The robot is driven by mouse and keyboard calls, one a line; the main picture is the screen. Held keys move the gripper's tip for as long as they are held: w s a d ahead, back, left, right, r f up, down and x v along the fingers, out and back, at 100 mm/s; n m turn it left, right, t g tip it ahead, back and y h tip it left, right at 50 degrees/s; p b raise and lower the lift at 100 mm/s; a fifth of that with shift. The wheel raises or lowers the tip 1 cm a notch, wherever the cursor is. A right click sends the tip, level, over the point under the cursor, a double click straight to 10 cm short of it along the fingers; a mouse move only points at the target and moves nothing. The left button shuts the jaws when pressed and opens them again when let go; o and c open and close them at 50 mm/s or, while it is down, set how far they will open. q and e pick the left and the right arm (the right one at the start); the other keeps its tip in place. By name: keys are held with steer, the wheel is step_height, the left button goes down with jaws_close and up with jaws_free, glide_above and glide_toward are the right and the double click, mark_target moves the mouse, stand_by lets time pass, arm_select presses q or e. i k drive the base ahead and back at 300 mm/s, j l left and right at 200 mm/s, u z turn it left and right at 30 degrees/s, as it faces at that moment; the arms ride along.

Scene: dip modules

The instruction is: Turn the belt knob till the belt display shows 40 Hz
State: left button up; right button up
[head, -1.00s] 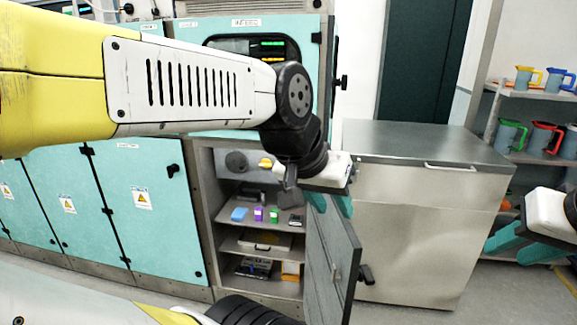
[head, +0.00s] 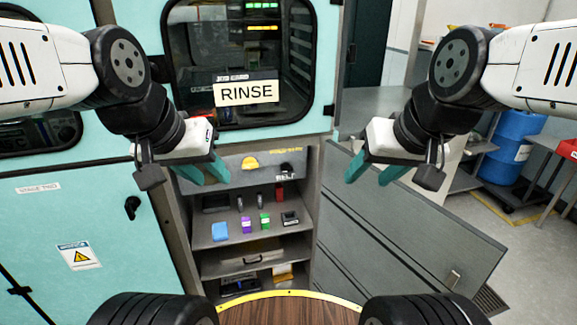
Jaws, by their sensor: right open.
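An open cabinet compartment under the rinse window holds a sloped grey panel. A small dark knob (head: 286,170) sits at the panel's right, just above a label reading BELT (head: 285,177). A yellow knob (head: 250,163) sits to its left. I cannot make out a belt display or any Hz reading. My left gripper (head: 204,172) is open and empty, in front of the panel's left end. My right gripper (head: 374,172) is open and empty, right of the compartment, in front of the open door. Neither gripper touches a knob.
The grey cabinet door (head: 400,235) stands wide open to the right. Shelves below the panel hold a blue block (head: 220,231), a purple item (head: 246,225), a green item (head: 265,221) and other small parts. A RINSE sign (head: 246,93) hangs on the window above.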

mark_target(286, 167)
steer(key=k+l+u, duration=0.15)
steer(key=k+l, duration=0.35)
steer(key=k+l+u, duration=0.2)
steer(key=k+l, duration=0.25)
steer(key=k+l+u, duration=0.15)
steer(key=k+l, duration=0.15)
steer(key=k, duration=0.35)
steer(key=i+j+u, duration=0.15)
steer(key=i, duration=0.4)
steer(key=i+j+u, duration=0.1)
steer(key=i+j, duration=0.15)
steer(key=j, duration=0.2)
steer(key=i+j+u, duration=0.1)
steer(key=i+j, duration=0.15)
steer(key=j, duration=0.15)
steer(key=j+u, duration=0.1)
steer(key=j, duration=0.45)
